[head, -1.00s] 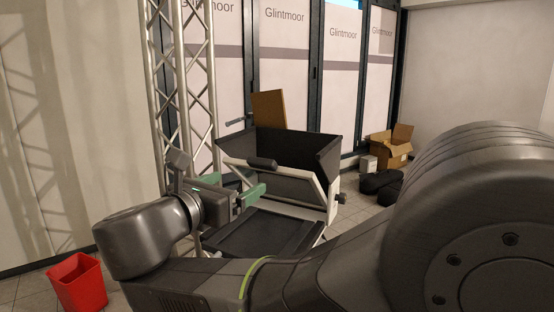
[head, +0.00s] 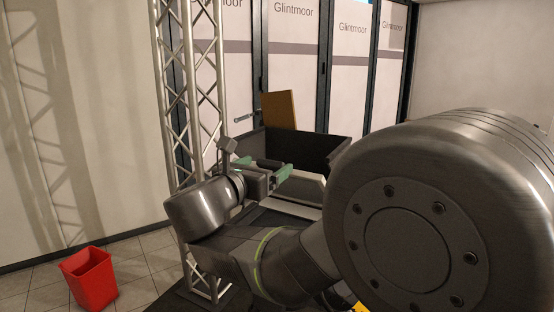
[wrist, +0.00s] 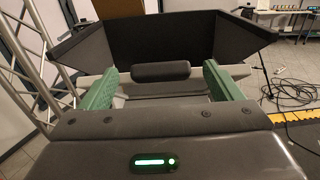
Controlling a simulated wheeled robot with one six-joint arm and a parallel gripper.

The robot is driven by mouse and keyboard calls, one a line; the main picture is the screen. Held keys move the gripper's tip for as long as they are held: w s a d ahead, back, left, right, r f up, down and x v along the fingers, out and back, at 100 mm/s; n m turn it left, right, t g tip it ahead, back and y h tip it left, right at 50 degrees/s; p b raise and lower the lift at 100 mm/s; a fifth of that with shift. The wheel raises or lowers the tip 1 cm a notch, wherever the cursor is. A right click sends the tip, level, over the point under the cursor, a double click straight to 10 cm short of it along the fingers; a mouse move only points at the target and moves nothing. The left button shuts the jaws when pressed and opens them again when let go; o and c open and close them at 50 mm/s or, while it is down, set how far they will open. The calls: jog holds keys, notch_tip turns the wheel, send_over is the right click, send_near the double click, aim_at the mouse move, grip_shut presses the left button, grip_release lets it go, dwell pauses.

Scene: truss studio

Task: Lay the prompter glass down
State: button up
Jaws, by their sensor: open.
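The prompter glass frame (head: 308,178) is pale grey and stands at the front of a black hood (head: 310,146). Its dark padded grip (wrist: 160,72) sits on the frame's rail, level across the wrist view. My gripper (head: 269,172) is at the grip. In the wrist view its green fingers (wrist: 158,84) are apart, one to each side of the grip's ends, with gaps showing. The hood (wrist: 150,42) rises behind. The pane and the frame's lower part are largely hidden by my gripper and arm, so its exact tilt cannot be told.
A truss tower (head: 200,90) stands close left of my gripper. A red bin (head: 90,277) is on the floor at left. A brown board (head: 279,110) stands behind the hood. Cables (wrist: 287,92) lie on the floor at right in the wrist view.

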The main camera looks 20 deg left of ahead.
aim_at(268, 164)
jog(key=shift+w+d, duration=0.15)
jog(key=shift+w, duration=1.6)
